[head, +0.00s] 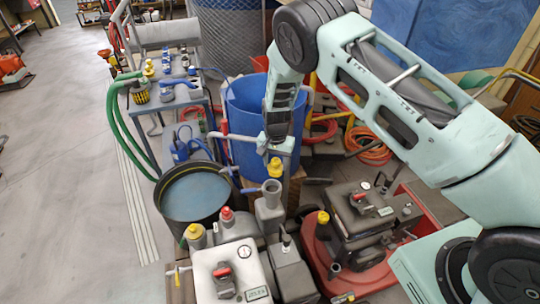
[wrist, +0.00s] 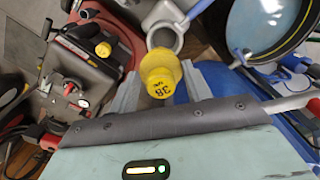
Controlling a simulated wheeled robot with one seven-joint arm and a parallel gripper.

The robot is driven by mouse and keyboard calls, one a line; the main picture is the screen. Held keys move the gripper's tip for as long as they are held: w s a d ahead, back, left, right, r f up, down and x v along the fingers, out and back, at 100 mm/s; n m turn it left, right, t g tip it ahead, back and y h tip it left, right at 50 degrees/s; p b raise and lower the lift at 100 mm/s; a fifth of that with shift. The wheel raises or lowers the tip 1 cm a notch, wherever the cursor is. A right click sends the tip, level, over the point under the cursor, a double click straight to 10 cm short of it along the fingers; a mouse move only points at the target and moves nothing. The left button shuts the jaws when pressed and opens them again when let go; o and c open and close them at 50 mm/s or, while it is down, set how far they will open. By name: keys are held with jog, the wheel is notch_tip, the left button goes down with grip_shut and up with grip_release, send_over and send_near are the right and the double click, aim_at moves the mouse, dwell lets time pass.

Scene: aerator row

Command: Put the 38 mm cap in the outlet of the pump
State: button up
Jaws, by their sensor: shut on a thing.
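My gripper (head: 277,146) is shut on a yellow cap (head: 275,168), which hangs below the fingers. In the wrist view the cap (wrist: 160,74) sits between the two grey fingers and reads 38. A grey upright pipe with an open round mouth, the pump outlet (head: 271,190), stands just below the cap in the head view. In the wrist view the outlet's ring (wrist: 164,36) shows just beyond the cap, partly hidden by it. I cannot tell the exact gap, but the cap appears apart from and above the mouth.
A yellow cap (head: 194,231) and a red cap (head: 227,213) sit on nearby fittings. Another yellow cap (head: 323,217) is on the red-based machine (head: 380,275) at right. A round dark tub (head: 162,205) and a blue barrel (head: 245,150) stand close by. Open floor lies left.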

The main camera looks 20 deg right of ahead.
aim_at(272, 168)
jog(key=shift+w+a+f, duration=0.2)
jog(key=shift+a, duration=0.35)
jog(key=shift+f+b, duration=1.3)
jog(key=shift+f, duration=1)
jog(key=shift+s, duration=0.2)
jog(key=shift+f+b, duration=1.9)
jog(key=shift+f, duration=0.25)
jog(key=o, duration=1)
jog(key=shift+o, duration=0.2)
jog(key=shift+r, duration=0.1)
